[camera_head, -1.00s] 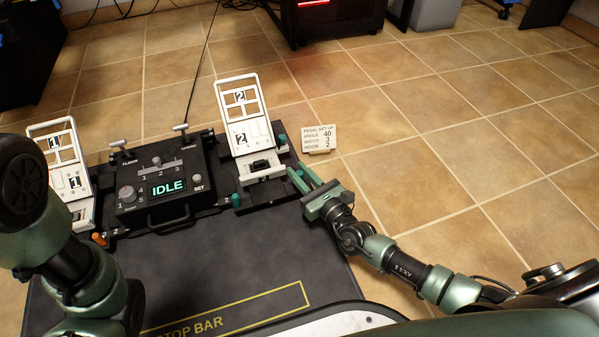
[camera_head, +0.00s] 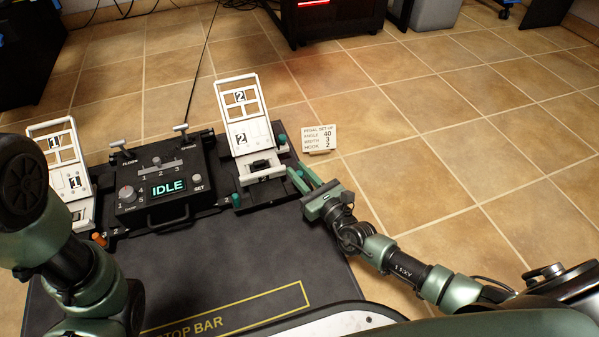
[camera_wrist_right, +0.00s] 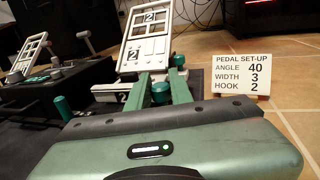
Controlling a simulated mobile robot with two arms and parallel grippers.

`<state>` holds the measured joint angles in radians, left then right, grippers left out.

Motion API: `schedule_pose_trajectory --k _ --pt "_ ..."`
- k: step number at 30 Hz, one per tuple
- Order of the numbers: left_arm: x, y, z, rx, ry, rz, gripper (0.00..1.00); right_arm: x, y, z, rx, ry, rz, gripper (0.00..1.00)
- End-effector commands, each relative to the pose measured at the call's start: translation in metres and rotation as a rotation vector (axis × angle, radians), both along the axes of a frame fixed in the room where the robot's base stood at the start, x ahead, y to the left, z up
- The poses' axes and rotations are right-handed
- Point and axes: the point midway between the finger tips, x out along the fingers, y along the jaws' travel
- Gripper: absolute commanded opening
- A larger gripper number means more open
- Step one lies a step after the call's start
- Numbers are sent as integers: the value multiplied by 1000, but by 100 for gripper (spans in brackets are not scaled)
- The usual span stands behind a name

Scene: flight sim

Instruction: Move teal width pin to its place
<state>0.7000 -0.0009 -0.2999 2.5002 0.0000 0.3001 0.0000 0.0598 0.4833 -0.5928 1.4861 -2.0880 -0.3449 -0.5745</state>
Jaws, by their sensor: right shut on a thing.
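My right gripper (camera_head: 302,178) is shut on a teal pin (camera_wrist_right: 161,91) at the right edge of the pedal 2 unit. In the right wrist view the pin's round teal head sits between the two green fingers (camera_wrist_right: 158,90). Its lower end is hidden by the gripper, so I cannot tell how deep it sits. Two other teal pins are in view: one behind, beside the pedal plate (camera_head: 282,139), and one at the unit's left front (camera_head: 236,200). My left arm shows at the left, but its gripper is not in view.
Pedal 2 (camera_head: 240,110) stands tilted up behind my right gripper. A set-up card (camera_head: 319,138) reads angle 40, width 3, hook 2. The control box (camera_head: 165,180) reads IDLE. Pedal 1 (camera_head: 72,183) is at the left. Tiled floor at the right is clear.

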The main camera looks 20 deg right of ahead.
Motion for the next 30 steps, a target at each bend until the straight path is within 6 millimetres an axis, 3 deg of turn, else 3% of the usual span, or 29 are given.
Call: schedule_pose_trajectory --k 5,14,23,24,25,26,30 --pt "0 0 0 0 1 0 0 0 0 -1 0 1 0 0" --pt "1 0 0 0 1 0 0 0 0 -28 -3 3 2 0" --pt "0 0 0 1 1 1 0 -1 -1 -31 -3 6 0 0" --pt "0 0 0 1 1 1 0 -1 -1 -32 -3 7 0 29" --pt "0 0 0 1 1 1 0 -1 -1 -32 -3 7 0 38" --pt "0 0 0 1 1 1 0 -1 -1 -32 -3 7 0 43" --pt "1 0 0 1 1 1 0 0 0 -30 -2 4 0 43"
